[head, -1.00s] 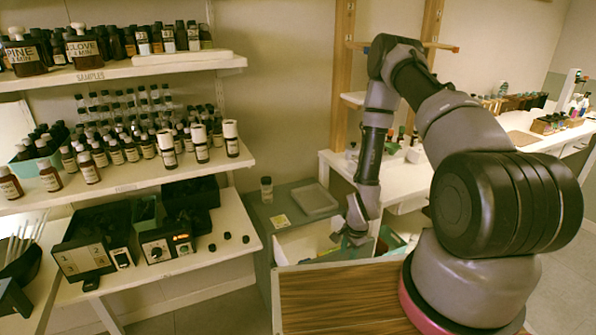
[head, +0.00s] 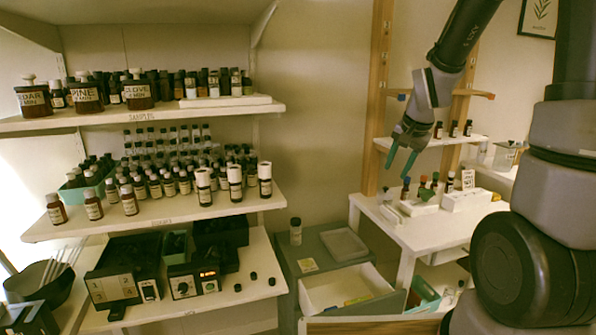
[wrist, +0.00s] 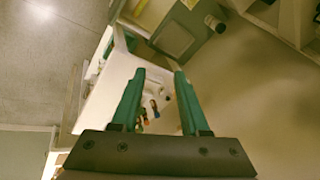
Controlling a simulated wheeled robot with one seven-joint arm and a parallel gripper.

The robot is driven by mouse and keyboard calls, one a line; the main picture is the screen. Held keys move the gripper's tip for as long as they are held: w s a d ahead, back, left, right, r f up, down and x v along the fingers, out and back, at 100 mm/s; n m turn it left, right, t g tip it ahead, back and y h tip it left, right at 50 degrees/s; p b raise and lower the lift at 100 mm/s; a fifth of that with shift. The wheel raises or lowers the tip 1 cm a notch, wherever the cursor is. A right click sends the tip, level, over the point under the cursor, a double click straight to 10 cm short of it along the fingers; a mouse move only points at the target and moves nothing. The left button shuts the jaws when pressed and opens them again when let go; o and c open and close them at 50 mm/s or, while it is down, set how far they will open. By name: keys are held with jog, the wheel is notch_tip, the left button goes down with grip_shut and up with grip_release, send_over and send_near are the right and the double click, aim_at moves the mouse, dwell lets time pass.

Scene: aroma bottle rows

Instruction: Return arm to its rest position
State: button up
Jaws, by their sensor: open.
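My gripper (head: 402,159) is raised on the right side of the head view, in front of the wooden-post rack and above the white table. Its two green fingers point down and are apart, with nothing between them. The wrist view also shows the open gripper (wrist: 160,75), with the white table and small bottles far below. My arm bends up out of the top of the head view.
Shelves (head: 160,212) crowded with brown bottles stand at the left. A grey cabinet (head: 320,248) has an open white drawer (head: 345,287). Small bottles stand on the white table (head: 415,232) below my gripper. A small rack shelf (head: 440,140) holds several bottles.

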jog(key=s+a+r+n+t+y, duration=0.1)
jog(key=s+r+n, duration=0.3)
jog(key=s+r, duration=1.3)
jog(key=shift+s+a+t, duration=0.15)
jog(key=shift+s+t, duration=0.35)
jog(key=shift+s, duration=0.6)
